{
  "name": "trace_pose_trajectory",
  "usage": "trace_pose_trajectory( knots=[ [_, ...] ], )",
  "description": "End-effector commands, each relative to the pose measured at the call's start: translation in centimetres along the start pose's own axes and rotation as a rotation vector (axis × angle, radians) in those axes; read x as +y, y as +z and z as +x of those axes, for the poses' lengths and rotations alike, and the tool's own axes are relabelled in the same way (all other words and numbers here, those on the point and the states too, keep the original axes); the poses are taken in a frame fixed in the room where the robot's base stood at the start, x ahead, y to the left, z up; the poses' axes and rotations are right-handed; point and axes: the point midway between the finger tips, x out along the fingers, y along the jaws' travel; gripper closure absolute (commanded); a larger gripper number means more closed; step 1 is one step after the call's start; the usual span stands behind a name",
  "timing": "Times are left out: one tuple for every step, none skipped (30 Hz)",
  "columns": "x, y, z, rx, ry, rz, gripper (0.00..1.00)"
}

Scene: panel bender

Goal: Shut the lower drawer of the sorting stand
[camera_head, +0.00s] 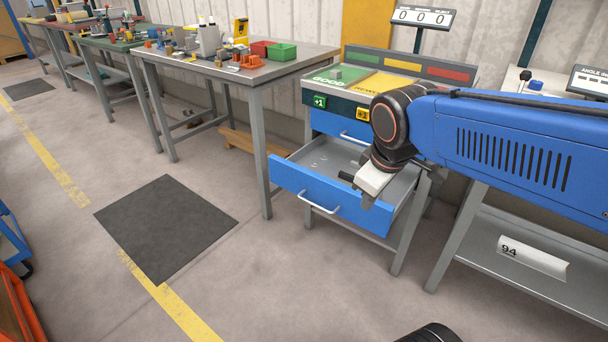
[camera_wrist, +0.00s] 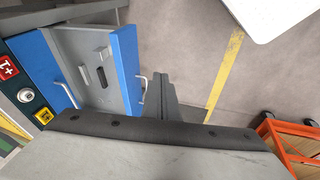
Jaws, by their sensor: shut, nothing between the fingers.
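The lower drawer (camera_head: 300,190) of the sorting stand is pulled far out, with a blue front, a grey tray and a pale bar handle (camera_head: 322,207). In the wrist view its blue front (camera_wrist: 126,62) and handle (camera_wrist: 144,88) also show. My gripper (camera_head: 368,200) is shut and empty, near the right part of the drawer front in the head view. In the wrist view the fingers (camera_wrist: 165,98) appear just outside the front, close to the handle. I cannot tell whether they touch it. The upper drawer (camera_head: 340,128) looks shut.
The stand's top has green and yellow zones (camera_head: 385,84) and a counter display (camera_head: 422,17) behind. A workbench (camera_head: 255,72) with several parts stands left. A shelf (camera_head: 520,265) with a white roll is at right. The floor before the drawer, with a dark mat (camera_head: 165,225), is clear.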

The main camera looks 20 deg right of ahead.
Motion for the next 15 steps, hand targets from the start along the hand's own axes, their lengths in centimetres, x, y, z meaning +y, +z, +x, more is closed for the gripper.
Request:
trace_pose_trajectory(
  knots=[
    [0.4,-1.4,0.2,-0.016,0.000,-0.084,1.00],
    [0.7,-2.1,0.3,-0.024,0.001,-0.136,1.00],
    [0.9,-3.1,0.5,-0.035,0.001,-0.204,1.00],
    [1.2,-3.9,0.7,-0.044,0.003,-0.256,1.00],
    [1.4,-4.7,0.8,-0.052,0.003,-0.308,1.00],
    [1.6,-5.7,1.1,-0.063,0.002,-0.376,1.00],
    [1.8,-6.5,1.2,-0.072,0.003,-0.428,1.00],
    [1.9,-7.2,1.4,-0.081,0.002,-0.480,1.00],
    [2.0,-8.3,1.7,-0.092,0.001,-0.548,1.00],
    [2.1,-9.1,2.0,-0.101,0.001,-0.600,1.00],
    [2.2,-9.9,2.2,-0.109,0.000,-0.652,1.00],
    [2.3,-11.0,2.6,-0.120,-0.002,-0.721,1.00],
    [2.4,-11.8,2.9,-0.128,-0.003,-0.773,1.00],
    [2.4,-12.7,3.2,-0.136,-0.005,-0.825,1.00],
    [2.4,-13.8,3.6,-0.148,-0.008,-0.895,1.00]
  ],
)
